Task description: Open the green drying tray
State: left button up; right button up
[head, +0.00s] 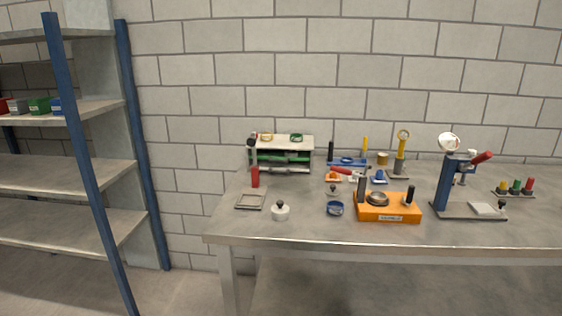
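A small white-topped cabinet (308,142) stands at the back left of the workbench, against the brick wall. Long green pieces (290,158) show in its dark front, one above the other; they look like tray fronts. At this size I cannot tell which is the drying tray or whether any is pulled out. A red-handled upright tool (255,177) stands before the cabinet's left end and hides part of it. Neither of my grippers is in view.
The grey workbench (310,232) carries an orange device (388,213), a blue press-like stand (447,184), a white knobbed pot (280,212), a square frame (251,200) and a blue dish (335,208). A blue-posted shelf rack (84,150) stands left, with floor between.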

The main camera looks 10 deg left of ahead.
aim_at(281, 153)
jog(key=i+l, duration=0.5)
jog(key=i, duration=0.15)
jog(key=i+l+u, duration=0.1)
jog(key=i+l, duration=0.4)
jog(key=i, duration=0.15)
